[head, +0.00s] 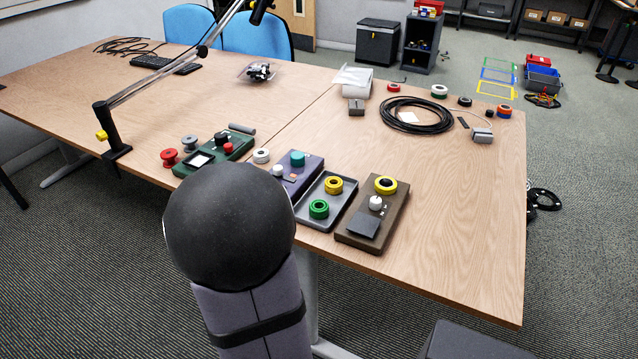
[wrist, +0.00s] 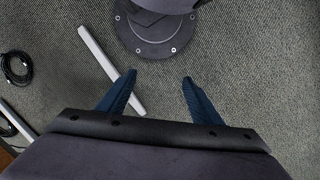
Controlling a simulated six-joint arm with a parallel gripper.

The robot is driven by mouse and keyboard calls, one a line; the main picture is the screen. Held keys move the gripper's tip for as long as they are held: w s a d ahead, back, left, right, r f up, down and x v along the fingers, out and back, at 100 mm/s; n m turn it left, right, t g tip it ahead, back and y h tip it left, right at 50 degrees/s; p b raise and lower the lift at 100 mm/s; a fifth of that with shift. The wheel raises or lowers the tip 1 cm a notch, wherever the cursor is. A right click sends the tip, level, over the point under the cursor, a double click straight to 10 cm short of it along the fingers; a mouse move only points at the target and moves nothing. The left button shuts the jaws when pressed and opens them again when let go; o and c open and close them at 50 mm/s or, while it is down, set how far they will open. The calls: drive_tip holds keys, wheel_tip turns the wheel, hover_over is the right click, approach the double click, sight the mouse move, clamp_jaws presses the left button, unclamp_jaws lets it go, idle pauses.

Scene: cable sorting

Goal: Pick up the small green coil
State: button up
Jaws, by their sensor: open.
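The small green coil (head: 319,208) lies in a shallow grey tray (head: 312,222) near the front edge of the wooden table in the head view. A yellow coil (head: 334,185) lies behind it in the same tray. My gripper (wrist: 160,78) shows in the wrist view with its two blue fingers apart and nothing between them. It points at the carpet and my own round base, away from the table top. The coil is not in the wrist view, and the gripper's fingers are not visible in the head view.
A brown box (head: 372,215) with another yellow ring stands right of the tray, and a purple box (head: 298,172) stands left. A green device (head: 213,152) is farther left. A black cable coil (head: 416,115) lies behind. The table's right front is clear.

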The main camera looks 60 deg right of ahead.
drive_tip(key=s+d+r+m+t+y+p, duration=0.1)
drive_tip(key=d+r+m+p, duration=0.2)
drive_tip(key=r+p, duration=0.3)
drive_tip(key=s+d+r+m+p, duration=0.2)
drive_tip(key=d+r+p, duration=0.1)
drive_tip(key=r+p, duration=0.25)
drive_tip(key=m+t+h+p, duration=0.4)
drive_tip(key=m+h+p, duration=0.2)
drive_tip(key=m, duration=2.6)
approach(319, 206)
drive_tip(key=w+f, duration=0.1)
drive_tip(key=shift+s+d+b+x, duration=0.15)
drive_tip(key=shift+b+x, duration=0.45)
drive_tip(key=shift+x, duration=1.3)
drive_tip(key=shift+s+d+b+x, duration=0.15)
drive_tip(key=shift+b+x, duration=0.4)
drive_tip(key=shift+x, duration=1.35)
drive_tip(key=shift+a, duration=0.1)
drive_tip(key=c, duration=1.2)
